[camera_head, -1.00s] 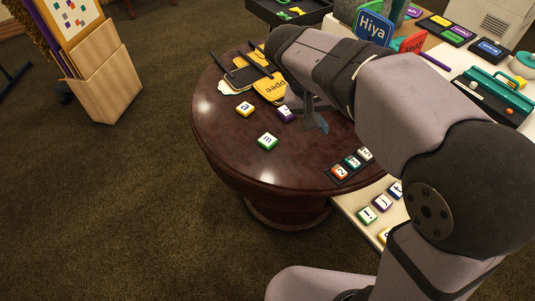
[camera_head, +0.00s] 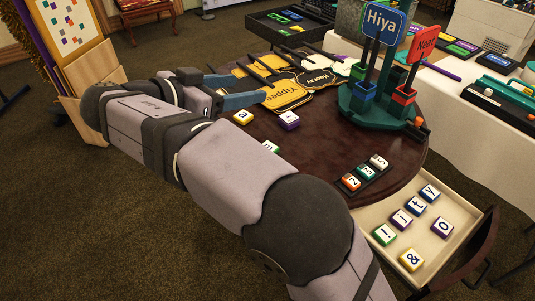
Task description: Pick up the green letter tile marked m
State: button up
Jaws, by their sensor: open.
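The green letter tile (camera_head: 271,147) lies on the round dark table. My arm covers part of it, and its letter is barely visible now. My gripper (camera_head: 253,88) is open and empty, its two blue-grey fingers apart and pointing right. In the picture it is above and slightly left of the green tile, beside the yellow signs. I cannot tell its height above the table.
A yellow-edged tile (camera_head: 242,117) and a purple tile (camera_head: 289,121) lie near the green one. Yellow signs (camera_head: 288,96) lie behind. A green stand (camera_head: 378,105) holds upright signs. Number tiles (camera_head: 364,173) sit at the right; a drawer (camera_head: 444,207) holds several tiles.

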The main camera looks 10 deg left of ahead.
send_near(267, 148)
jog(key=shift+w+d+f, duration=0.1)
jog(key=shift+w+d, duration=0.25)
jog(key=shift+w, duration=0.05)
jog(key=shift+x, duration=3.7)
jog(key=c, duration=1.1)
